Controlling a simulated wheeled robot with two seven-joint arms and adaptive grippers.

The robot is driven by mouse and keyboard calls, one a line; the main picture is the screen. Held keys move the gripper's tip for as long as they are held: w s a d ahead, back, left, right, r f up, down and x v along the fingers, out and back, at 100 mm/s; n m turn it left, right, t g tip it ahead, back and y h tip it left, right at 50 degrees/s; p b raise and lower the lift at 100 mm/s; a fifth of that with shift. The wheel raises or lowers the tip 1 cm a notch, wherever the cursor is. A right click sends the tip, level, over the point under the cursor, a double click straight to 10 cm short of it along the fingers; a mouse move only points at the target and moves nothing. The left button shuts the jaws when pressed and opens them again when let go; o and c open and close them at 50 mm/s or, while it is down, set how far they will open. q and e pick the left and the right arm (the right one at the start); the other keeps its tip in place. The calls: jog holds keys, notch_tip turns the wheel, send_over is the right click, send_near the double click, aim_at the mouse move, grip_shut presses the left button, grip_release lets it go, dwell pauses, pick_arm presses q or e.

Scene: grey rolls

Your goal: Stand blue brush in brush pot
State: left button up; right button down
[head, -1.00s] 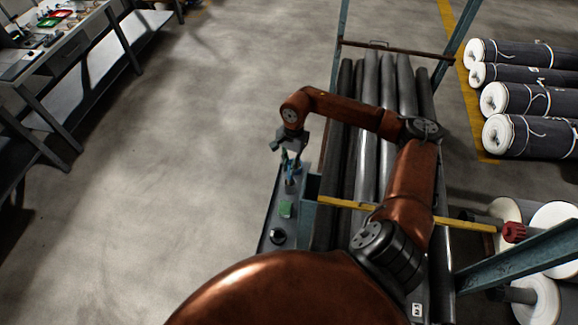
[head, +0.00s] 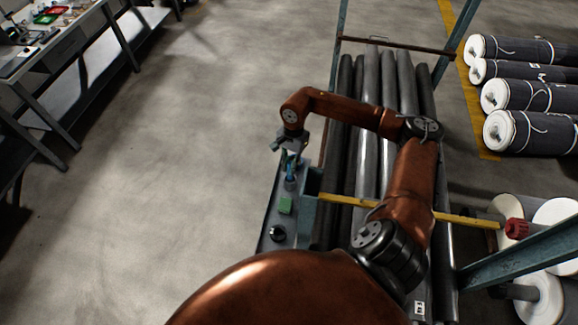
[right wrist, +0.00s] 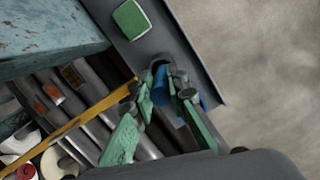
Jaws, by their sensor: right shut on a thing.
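My right gripper (head: 290,158) points down over the narrow grey shelf and is shut on the blue brush (head: 290,171). In the right wrist view, blue parts of the brush (right wrist: 159,86) show between and beside the green-padded fingers (right wrist: 168,92). The small grey brush pot (head: 290,184) stands on the shelf directly below the gripper. The brush is roughly upright, with its lower end at the pot's mouth. The fingers hide much of it, and I cannot tell how deep it sits. My left gripper is out of view.
A green block (head: 286,205) and a dark round knob-like thing (head: 277,233) are on the shelf (head: 268,219) nearer me. Long dark rolls (head: 371,110) lie on the rack to the right, crossed by a yellow bar (head: 350,201). Open floor lies left.

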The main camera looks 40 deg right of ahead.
jog(key=shift+f+b, duration=0.4)
jog(key=shift+f, duration=0.15)
jog(key=c, duration=1.8)
grip_release()
jog(key=shift+r, duration=0.1)
jog(key=shift+r, duration=0.2)
jog(key=r, duration=0.3)
jog(key=d+r, duration=0.1)
jog(key=r, duration=0.7)
jog(key=shift+w+d+r, duration=0.25)
jog(key=shift+d, duration=0.05)
